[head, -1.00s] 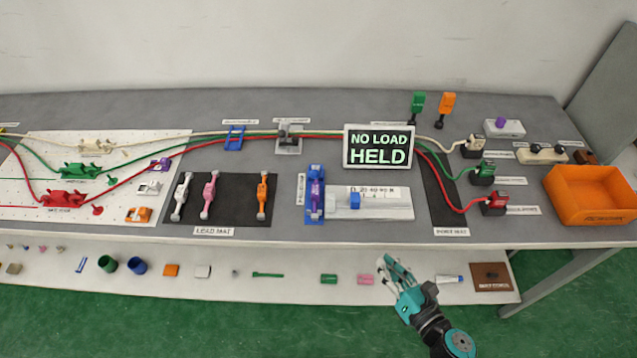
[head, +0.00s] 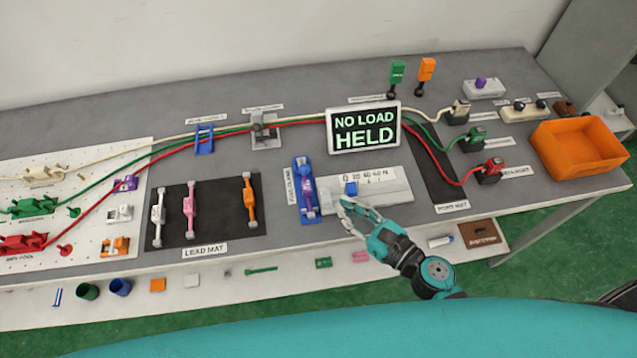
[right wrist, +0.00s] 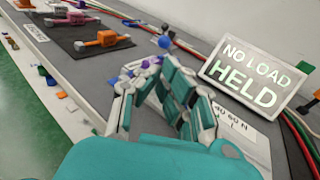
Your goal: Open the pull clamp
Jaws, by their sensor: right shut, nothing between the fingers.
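The pull clamp (head: 306,190) is a blue base with a purple lever part, standing at the front of the grey table, left of a pale scale block (head: 385,187) with a blue slider (head: 351,188). My right gripper (head: 346,206) is shut and empty over the front of the scale block, just right of the clamp and apart from it in the head view. In the right wrist view my gripper (right wrist: 150,78) hides most of the clamp; bits of purple show behind the fingers. My left gripper is not in view.
A sign (head: 363,127) reading NO LOAD HELD stands behind the scale block. The lead mat (head: 215,222) with several leads lies to the left. An orange bin (head: 575,170) stands at the right. A lower shelf with small parts runs below the table's front edge.

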